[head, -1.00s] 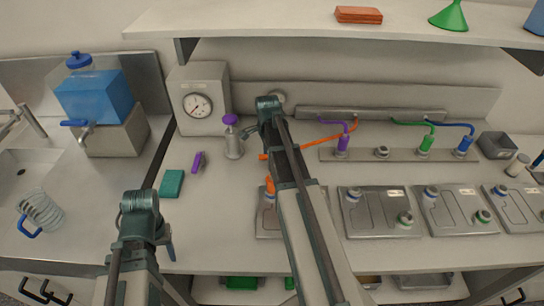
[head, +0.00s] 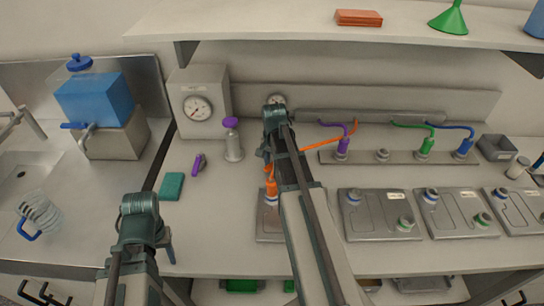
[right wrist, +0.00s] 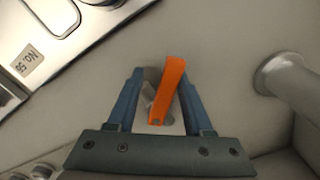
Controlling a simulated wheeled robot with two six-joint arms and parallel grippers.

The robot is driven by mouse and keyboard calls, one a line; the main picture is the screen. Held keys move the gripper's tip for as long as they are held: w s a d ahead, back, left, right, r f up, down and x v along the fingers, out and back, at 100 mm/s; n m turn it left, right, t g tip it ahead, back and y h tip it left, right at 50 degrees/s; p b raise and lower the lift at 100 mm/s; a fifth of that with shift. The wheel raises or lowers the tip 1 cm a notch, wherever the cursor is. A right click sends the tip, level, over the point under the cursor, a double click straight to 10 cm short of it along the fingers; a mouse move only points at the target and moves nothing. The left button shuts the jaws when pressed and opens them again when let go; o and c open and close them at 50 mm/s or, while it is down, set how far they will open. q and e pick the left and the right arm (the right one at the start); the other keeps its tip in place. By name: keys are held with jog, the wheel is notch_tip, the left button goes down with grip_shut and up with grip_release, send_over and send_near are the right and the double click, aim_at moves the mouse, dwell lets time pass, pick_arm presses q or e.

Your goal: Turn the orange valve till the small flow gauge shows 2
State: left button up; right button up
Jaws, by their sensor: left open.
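The orange valve's lever (right wrist: 171,90) shows in the right wrist view, tilted, with a grey body partly visible behind it. The fingers of my right gripper (right wrist: 162,98) stand apart on both sides of the lever; a gap shows on its left. In the head view a small orange part (head: 268,166) shows beside my right arm, which hides that gripper. A small round gauge (head: 277,99) sits on the back wall, partly behind my right arm; its reading is too small to tell. My left gripper (head: 167,247) is at the counter's front left, open and empty.
A larger gauge (head: 197,108) is on a grey box. A purple-capped bottle (head: 232,143), a purple item (head: 199,164) and a teal block (head: 172,186) stand nearby. Battery plates (head: 379,222) line the right front. Orange tubing (head: 325,142) runs behind my right arm. A shelf (head: 290,22) overhangs the back.

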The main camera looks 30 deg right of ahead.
jog(key=shift+c, duration=0.3)
jog(key=shift+c, duration=1.4)
jog(key=shift+s, duration=0.1)
jog(key=shift+o, duration=0.4)
pick_arm(q)
notch_tip(320, 180, up, 8)
jog(key=p, duration=0.8)
pick_arm(e)
notch_tip(320, 180, up, 8)
